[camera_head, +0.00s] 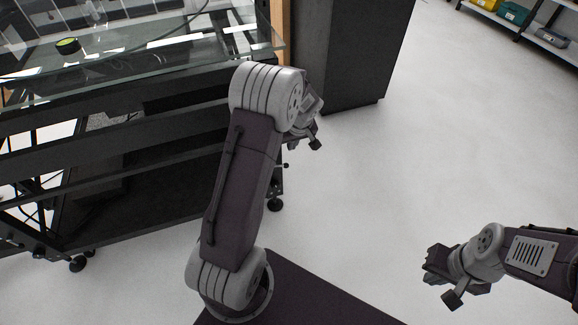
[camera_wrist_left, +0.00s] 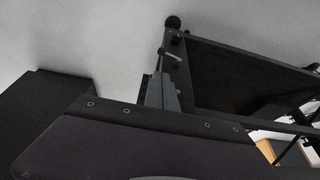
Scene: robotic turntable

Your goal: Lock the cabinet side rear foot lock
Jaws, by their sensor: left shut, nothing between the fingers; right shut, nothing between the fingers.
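A dark turntable frame (camera_head: 130,195) with a glass top fills the left of the head view. A dark foot (camera_head: 275,203) shows under its near right end, and another foot (camera_head: 77,263) at its lower left. My left gripper (camera_head: 314,138) is shut and empty beside the frame's right end, partly behind its own arm. In the left wrist view the left gripper (camera_wrist_left: 162,88) points toward the frame's end, where a round black foot (camera_wrist_left: 173,22) and a small light lever (camera_wrist_left: 170,55) show. Whether it touches the frame cannot be told. My right gripper (camera_head: 445,285) is shut and empty, away from the frame.
A tall dark cabinet (camera_head: 355,50) stands behind my left gripper. Shelves (camera_head: 520,30) with boxes are at the far right. The white floor between my arms and to the right is clear.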

